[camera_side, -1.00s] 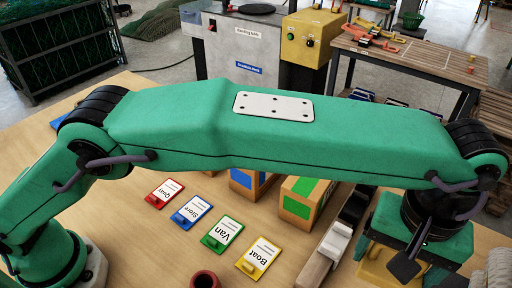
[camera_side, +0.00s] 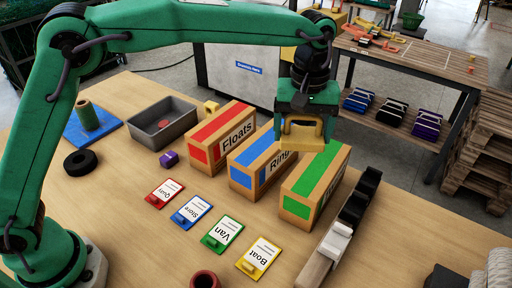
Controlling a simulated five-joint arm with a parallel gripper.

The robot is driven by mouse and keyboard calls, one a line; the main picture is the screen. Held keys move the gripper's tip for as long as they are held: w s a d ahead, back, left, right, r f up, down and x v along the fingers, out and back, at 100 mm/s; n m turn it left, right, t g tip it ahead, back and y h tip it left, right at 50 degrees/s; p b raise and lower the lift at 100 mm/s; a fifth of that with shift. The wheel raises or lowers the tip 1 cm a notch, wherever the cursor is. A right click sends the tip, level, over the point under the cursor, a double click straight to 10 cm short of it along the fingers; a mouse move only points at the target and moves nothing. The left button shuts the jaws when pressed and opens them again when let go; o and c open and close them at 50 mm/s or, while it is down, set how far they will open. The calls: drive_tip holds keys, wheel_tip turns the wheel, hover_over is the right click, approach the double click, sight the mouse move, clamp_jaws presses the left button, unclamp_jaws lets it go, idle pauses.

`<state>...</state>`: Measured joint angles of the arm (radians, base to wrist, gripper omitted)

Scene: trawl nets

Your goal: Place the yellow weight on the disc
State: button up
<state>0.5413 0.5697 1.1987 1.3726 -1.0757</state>
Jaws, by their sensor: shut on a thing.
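My gripper (camera_side: 304,118) is shut on a yellow block, which I take as the yellow weight (camera_side: 304,134). It holds the weight in the air above the cardboard boxes, over the space near the green-striped box. The fingertips are partly hidden by the weight. I cannot tell for certain which thing is the disc. A small red round piece (camera_side: 164,124) lies in the grey tray (camera_side: 181,121). A black ring (camera_side: 80,162) lies flat on the table at the left.
Boxes with red (camera_side: 223,137), blue (camera_side: 259,160) and green (camera_side: 315,183) stripes stand below the weight. Several coloured cards lie in front. A black-and-white row (camera_side: 350,216) stands at the right.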

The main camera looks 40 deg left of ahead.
drive_tip(key=s+a+n, duration=0.2)
drive_tip(key=a+n, duration=0.4)
drive_tip(key=a, duration=2.5)
drive_tip(key=s+a+f+n, duration=0.2)
drive_tip(key=s+a+n, duration=0.4)
drive_tip(key=s+a, duration=1.3)
drive_tip(key=shift+w+d+f, duration=0.1)
drive_tip(key=shift+d+f, duration=0.05)
drive_tip(key=shift+f, duration=2.4)
hover_over(79, 159)
wheel_tip(79, 159, down, 7)
drive_tip(key=shift+f, duration=0.1)
drive_tip(key=shift+f, duration=1.9)
